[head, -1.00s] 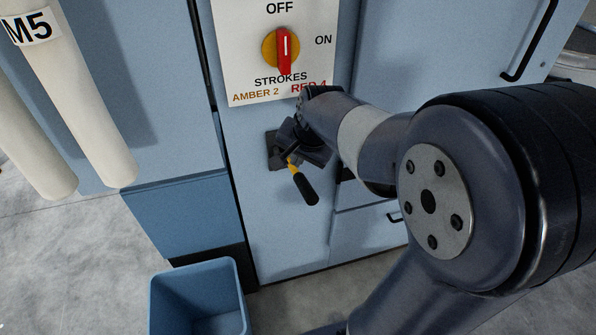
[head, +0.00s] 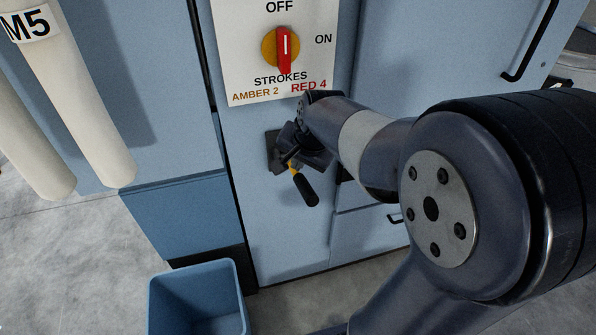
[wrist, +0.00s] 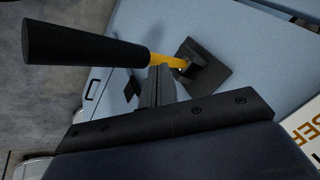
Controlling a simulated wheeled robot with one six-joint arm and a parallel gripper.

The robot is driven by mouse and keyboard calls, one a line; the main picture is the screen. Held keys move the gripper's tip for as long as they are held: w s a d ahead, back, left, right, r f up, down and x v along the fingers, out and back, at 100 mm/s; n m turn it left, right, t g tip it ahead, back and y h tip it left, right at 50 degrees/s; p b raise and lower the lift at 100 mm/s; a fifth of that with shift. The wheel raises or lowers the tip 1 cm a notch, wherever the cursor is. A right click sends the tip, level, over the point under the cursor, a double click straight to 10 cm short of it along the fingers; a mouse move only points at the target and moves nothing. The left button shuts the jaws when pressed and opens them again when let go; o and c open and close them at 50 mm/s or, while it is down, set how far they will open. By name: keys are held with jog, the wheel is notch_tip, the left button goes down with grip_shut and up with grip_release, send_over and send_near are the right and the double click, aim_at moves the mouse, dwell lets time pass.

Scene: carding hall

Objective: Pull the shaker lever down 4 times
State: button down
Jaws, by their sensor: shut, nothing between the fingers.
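The shaker lever (head: 305,187) has a black grip on a yellow shaft and comes out of a dark square mount (head: 273,152) on the blue machine front. The grip points down and to the right in the head view. In the wrist view the lever's black grip (wrist: 85,43) lies at upper left, and its yellow shaft runs to the mount (wrist: 205,68). My gripper (wrist: 157,85) is shut and empty, its fingertips close beside the yellow shaft. In the head view my gripper (head: 297,157) partly covers the shaft; whether they touch is unclear.
Above the lever a white panel (head: 240,75) carries a red and yellow switch (head: 283,48) and the words "STROKES AMBER 2 RED 4". A blue bin (head: 198,275) stands on the floor at lower left. Pale pipes (head: 85,95) hang at left. A black door handle (head: 528,45) sticks out at upper right.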

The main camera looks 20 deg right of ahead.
aim_at(301, 189)
jog(key=shift+s+f+b, duration=0.4)
jog(key=shift+f+b, duration=0.4)
jog(key=shift+f, duration=0.25)
jog(key=shift+s+f+b, duration=0.45)
jog(key=shift+f+b, duration=0.4)
jog(key=shift+f, duration=0.25)
jog(key=shift+s+f+b, duration=0.4)
jog(key=shift+f+b, duration=0.4)
jog(key=shift+f, duration=0.25)
dwell(2.1)
dwell(0.4)
jog(key=shift+w+r+p, duration=0.5)
jog(key=shift+r+p, duration=0.6)
jog(key=shift+r, duration=0.2)
jog(key=shift+w+r+p, duration=0.5)
jog(key=shift+r+p, duration=0.55)
jog(key=shift+r, duration=0.25)
jog(key=shift+w+r+p, duration=0.5)
jog(key=shift+r+p, duration=0.6)
jog(key=shift+r, duration=0.2)
jog(key=shift+w+r+p, duration=0.3)
jog(key=shift+r+p, duration=0.35)
jog(key=shift+r, duration=0.1)
jog(key=shift+w+r+p, duration=0.25)
jog(key=shift+r+p, duration=0.45)
jog(key=shift+r, duration=0.1)
jog(key=shift+w+r+p, duration=0.3)
jog(key=shift+r+p, duration=0.35)
jog(key=shift+r, duration=0.1)
